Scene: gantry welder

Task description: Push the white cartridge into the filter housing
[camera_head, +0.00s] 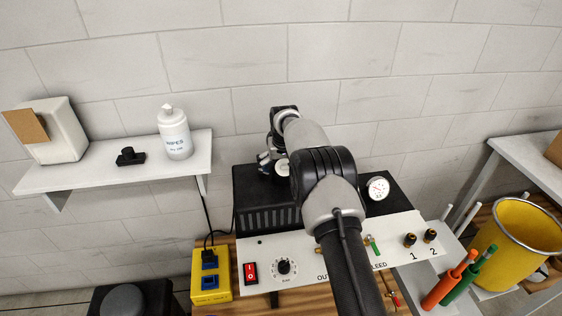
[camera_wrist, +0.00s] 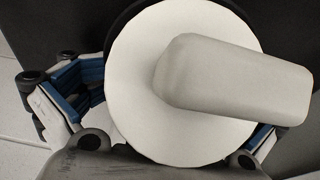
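The white cartridge (camera_wrist: 135,75) fills the middle of the wrist view as a round white disc with a thick tab sticking out to the right. A dark round rim (camera_wrist: 118,18), perhaps of the filter housing, shows behind its upper left edge. My gripper (camera_head: 268,161) is at the wall end of my arm, above the black box. Its blue-padded fingers stand wide apart on either side of the disc. The disc hides their tips, so I cannot tell whether they touch it. A small white round piece (camera_head: 283,169), probably the cartridge, shows beside the gripper.
The black vented box (camera_head: 262,204) stands behind the white control panel (camera_head: 262,250), with a gauge (camera_head: 378,188) at right. A shelf (camera_head: 110,176) holds a white bottle (camera_head: 174,135). A yellow socket box (camera_head: 210,278) and yellow bucket (camera_head: 516,240) flank the panel.

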